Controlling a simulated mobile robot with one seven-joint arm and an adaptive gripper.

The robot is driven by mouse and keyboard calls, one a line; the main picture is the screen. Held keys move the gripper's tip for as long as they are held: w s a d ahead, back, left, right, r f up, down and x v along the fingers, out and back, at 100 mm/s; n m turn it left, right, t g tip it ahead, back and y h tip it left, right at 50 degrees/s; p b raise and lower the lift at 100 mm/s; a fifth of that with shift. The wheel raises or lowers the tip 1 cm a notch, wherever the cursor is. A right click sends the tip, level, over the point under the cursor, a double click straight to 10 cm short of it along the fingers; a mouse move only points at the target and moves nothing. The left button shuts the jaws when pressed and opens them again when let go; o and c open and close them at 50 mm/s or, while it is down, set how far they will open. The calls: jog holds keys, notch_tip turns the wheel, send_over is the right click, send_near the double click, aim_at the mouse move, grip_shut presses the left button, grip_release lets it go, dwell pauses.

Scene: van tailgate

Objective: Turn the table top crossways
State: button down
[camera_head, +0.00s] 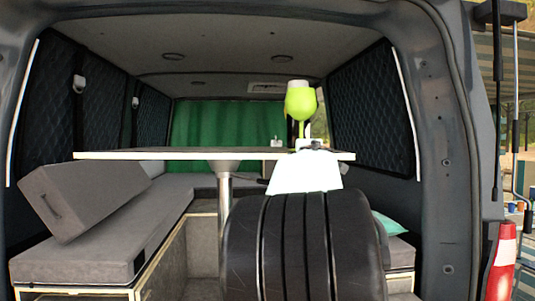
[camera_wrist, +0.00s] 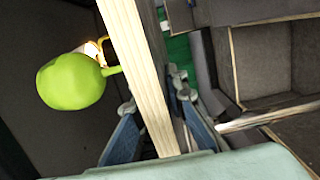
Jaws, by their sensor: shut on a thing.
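The table top (camera_head: 150,155) is a thin, pale-edged board, level on a grey metal leg (camera_head: 224,190) inside the van. Seen nearly edge-on, it spans from the left bench towards the right wall. In the wrist view its light wooden edge (camera_wrist: 138,70) runs between the two fingers of my gripper (camera_wrist: 154,100). My gripper is shut on this edge, one finger on each face. In the head view my arm hides part of the right front edge. A lime-green goblet (camera_head: 300,102) stands upright above the right part of the top; it also shows in the wrist view (camera_wrist: 70,82).
A grey bench (camera_head: 90,252) runs along the left, with a loose grey cushion (camera_head: 82,198) leaning on it close to the table's left end. A teal pillow (camera_head: 390,224) lies at the right. A green curtain (camera_head: 225,122) hangs behind. The van's door frame borders both sides.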

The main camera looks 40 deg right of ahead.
jog(key=d, duration=0.1)
jog(key=w+d+n+y+p, duration=0.1)
jog(key=shift+d+r+t, duration=0.2)
jog(key=shift+d+t, duration=0.2)
jog(key=shift+w+d+f+n+t+y+p, duration=0.15)
jog(key=shift+w+d+y+p, duration=0.1)
jog(key=shift+d+p, duration=0.15)
jog(key=shift+w+d+f+n+t+y+p, duration=0.1)
jog(key=shift+w+d+n+t+y+p, duration=0.05)
jog(key=shift+d+y+p, duration=0.15)
jog(key=c, duration=1.9)
grip_release()
jog(key=shift+d, duration=0.1)
jog(key=shift+c, duration=0.2)
jog(key=shift+s, duration=0.2)
jog(key=v, duration=1.1)
jog(key=shift+s+a, duration=0.25)
jog(key=shift+s, duration=0.05)
